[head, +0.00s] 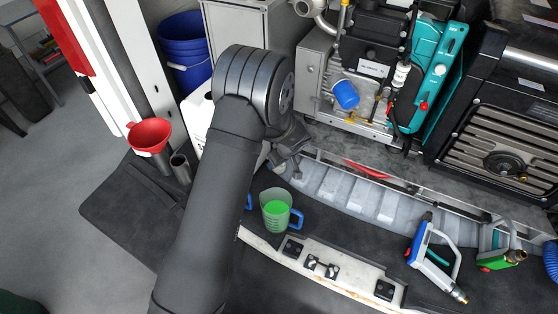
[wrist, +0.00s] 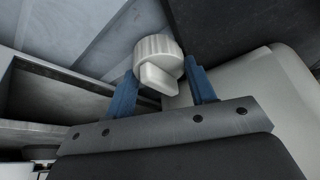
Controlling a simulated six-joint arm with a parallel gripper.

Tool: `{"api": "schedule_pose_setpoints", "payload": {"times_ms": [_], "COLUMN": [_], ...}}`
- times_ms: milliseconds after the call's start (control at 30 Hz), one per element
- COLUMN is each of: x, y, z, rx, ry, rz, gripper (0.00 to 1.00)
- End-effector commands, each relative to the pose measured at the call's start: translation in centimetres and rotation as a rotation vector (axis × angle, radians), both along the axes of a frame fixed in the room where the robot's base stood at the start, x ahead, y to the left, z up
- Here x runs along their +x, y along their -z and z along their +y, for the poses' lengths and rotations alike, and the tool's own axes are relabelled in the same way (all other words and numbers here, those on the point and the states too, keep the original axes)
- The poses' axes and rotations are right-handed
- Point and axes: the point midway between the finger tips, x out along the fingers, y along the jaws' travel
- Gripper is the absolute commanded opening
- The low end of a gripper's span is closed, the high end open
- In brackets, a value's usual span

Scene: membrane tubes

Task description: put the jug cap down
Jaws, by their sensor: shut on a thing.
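The jug cap (wrist: 157,50) is white and round with a ridged rim and a flat grip tab. It sits between the two blue fingers of my gripper (wrist: 161,70) in the wrist view, and the gripper is shut on it. In the head view my gripper (head: 286,145) is partly hidden by my arm, and I cannot make out the cap there. A white jug (head: 197,122) stands behind my arm in the head view, mostly hidden. A pale, rounded body at the right of the wrist view (wrist: 270,90) looks like this jug.
A red funnel (head: 149,134) and a dark tube (head: 181,166) stand left of my arm. A measuring cup with green contents (head: 276,212) stands right of it. A grey ribbed tray (head: 345,190) lies beyond. A blue bucket (head: 186,48) is at the back.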

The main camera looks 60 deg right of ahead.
Motion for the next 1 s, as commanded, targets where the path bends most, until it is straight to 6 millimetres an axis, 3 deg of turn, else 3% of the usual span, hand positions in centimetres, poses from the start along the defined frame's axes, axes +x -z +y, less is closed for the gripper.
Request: {"api": "schedule_pose_setpoints", "payload": {"times_ms": [33, 133, 533, 1000], "x": [0.0, 0.0, -0.2, -3.1], "y": [0.1, 0.0, -0.7, -8.5], "z": [0.0, 0.0, 0.0, 1.4], "rx": [0.000, 0.000, -0.001, -0.002], "ry": [0.000, 0.000, 0.000, 0.000], "rz": [0.000, 0.000, 0.000, 0.000], "gripper": [0.54, 0.72, 0.72, 0.72]}}
